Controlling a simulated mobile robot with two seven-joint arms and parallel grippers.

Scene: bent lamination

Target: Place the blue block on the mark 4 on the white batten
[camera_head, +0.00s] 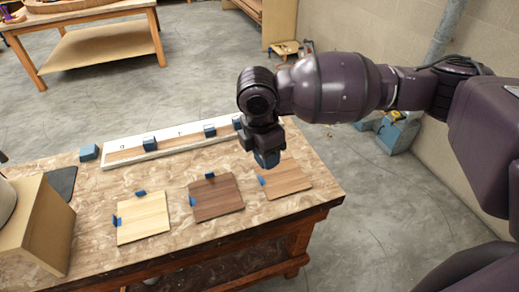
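The white batten (109,160) lies along the far side of the table, with a few dark marks; its right part is hidden by my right gripper. Blue blocks stand on it at the left (150,144), the middle (210,131) and the right (237,122), this last partly hidden. I cannot read a 4. My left gripper is out of view.
Three thin wooden panels, pale (142,218), dark brown (217,198) and mid-brown (286,179), lie on the table with blue pieces at their edges. A cardboard-coloured box (40,235) stands at the left. Bare tabletop (165,176) shows between the panels and batten.

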